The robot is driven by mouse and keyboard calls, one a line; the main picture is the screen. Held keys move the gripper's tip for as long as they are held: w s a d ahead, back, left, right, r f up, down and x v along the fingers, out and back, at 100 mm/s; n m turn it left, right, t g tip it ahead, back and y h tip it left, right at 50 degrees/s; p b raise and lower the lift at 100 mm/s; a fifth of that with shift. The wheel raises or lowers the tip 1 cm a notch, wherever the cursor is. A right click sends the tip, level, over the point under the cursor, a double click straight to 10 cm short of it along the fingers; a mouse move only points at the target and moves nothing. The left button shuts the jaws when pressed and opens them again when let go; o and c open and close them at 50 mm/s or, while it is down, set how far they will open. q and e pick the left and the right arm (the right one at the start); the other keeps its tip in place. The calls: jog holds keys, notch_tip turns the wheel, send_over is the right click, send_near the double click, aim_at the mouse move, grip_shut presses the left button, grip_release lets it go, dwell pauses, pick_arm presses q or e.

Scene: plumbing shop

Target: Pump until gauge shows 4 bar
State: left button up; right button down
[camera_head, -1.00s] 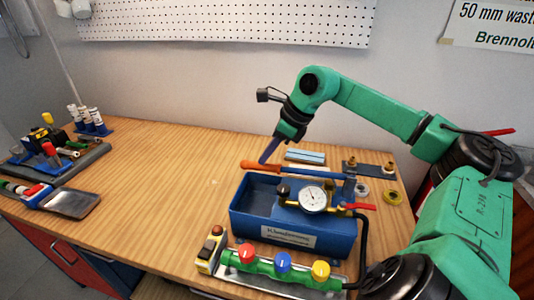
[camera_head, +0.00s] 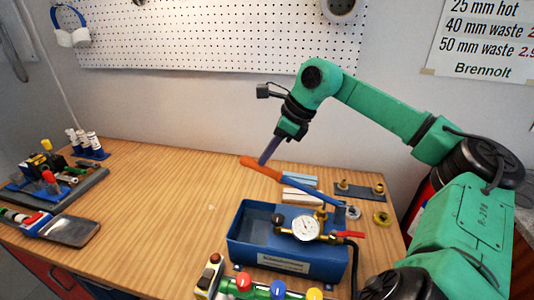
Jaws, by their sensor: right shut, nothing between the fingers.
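The blue test pump (camera_head: 290,258) stands on the bench with its open tank and label facing me. Its lever, a blue bar with an orange grip (camera_head: 262,167), slopes up to the left above the tank. The round white gauge (camera_head: 306,228) sits on the pump's brass fittings; its needle is too small to read. A red valve handle (camera_head: 349,234) is at its right. My right gripper (camera_head: 264,162) is shut and empty, pointing down at the orange grip; I cannot tell whether they touch. My left gripper is out of view.
A green manifold with red, blue and yellow knobs (camera_head: 279,292) lies in front of the pump. Brass fittings on a dark plate (camera_head: 359,190) and a yellow ring (camera_head: 382,218) lie behind right. Tool trays (camera_head: 48,180) stand left. The bench's middle is clear.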

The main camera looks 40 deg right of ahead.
aim_at(267, 167)
jog(key=shift+w+a+f+b, duration=0.1)
jog(key=shift+f+b, duration=0.4)
jog(key=shift+f, duration=0.4)
jog(key=shift+w+a+f+b, duration=0.15)
jog(key=shift+f+b, duration=0.35)
jog(key=shift+f, duration=0.4)
jog(key=shift+w+a+f+b, duration=0.1)
jog(key=shift+f+b, duration=0.4)
jog(key=shift+f, duration=0.4)
jog(key=r+p, duration=0.1)
jog(key=r, duration=0.1)
jog(key=r+p, duration=0.1)
jog(key=r, duration=0.1)
jog(key=s+d+r+p, duration=0.1)
jog(key=r, duration=0.1)
jog(key=shift+r+p, duration=0.35)
jog(key=shift+p, duration=0.05)
jog(key=shift+s+r, duration=0.1)
jog(key=shift+r, duration=0.15)
notch_tip(267, 167, up, 5)
jog(key=p, duration=0.4)
jog(key=shift+f+p, duration=0.2)
jog(key=shift+p, duration=0.1)
